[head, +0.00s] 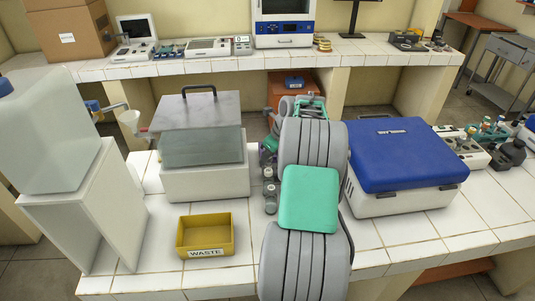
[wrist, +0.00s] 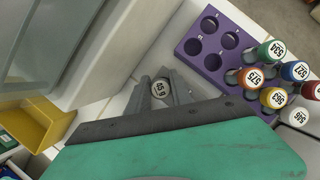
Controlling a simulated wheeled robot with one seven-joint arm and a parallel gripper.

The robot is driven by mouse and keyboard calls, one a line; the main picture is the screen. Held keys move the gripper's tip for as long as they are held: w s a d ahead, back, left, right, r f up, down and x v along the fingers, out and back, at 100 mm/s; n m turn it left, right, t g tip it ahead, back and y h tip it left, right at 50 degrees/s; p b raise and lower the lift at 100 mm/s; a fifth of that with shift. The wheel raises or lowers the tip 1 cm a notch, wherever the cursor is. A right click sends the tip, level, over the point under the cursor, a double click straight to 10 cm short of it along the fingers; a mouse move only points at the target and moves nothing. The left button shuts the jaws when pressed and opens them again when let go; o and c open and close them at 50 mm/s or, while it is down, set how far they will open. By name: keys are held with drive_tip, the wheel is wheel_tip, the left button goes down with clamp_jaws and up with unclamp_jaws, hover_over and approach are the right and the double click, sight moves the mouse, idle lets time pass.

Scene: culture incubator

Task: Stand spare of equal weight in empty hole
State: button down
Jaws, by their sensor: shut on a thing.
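In the wrist view, my gripper (wrist: 165,92) is shut on a grey-topped tube (wrist: 160,88), with its round label facing the camera. The label seems to read 45.9, but it is small. The tube's body is hidden below its top. A purple rack (wrist: 212,44) lies to the right of my gripper, apart from it. In the head view my arm mostly hides the rack (head: 267,152).
A lidded metal bath (head: 200,150) stands left of my arm. A blue-lidded box (head: 405,155) stands close on the right. A yellow WASTE tray (head: 207,252) lies at the front. White tiles are clear around the tray and along the front right.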

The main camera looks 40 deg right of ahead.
drive_tip(key=c, duration=0.7)
unclamp_jaws()
drive_tip(key=shift+c, duration=0.2)
wheel_tip(320, 180, up, 8)
drive_tip(key=p, duration=0.8)
drive_tip(key=shift+f+p, duration=0.15)
drive_tip(key=shift+p, duration=0.25)
drive_tip(key=shift+f, duration=0.1)
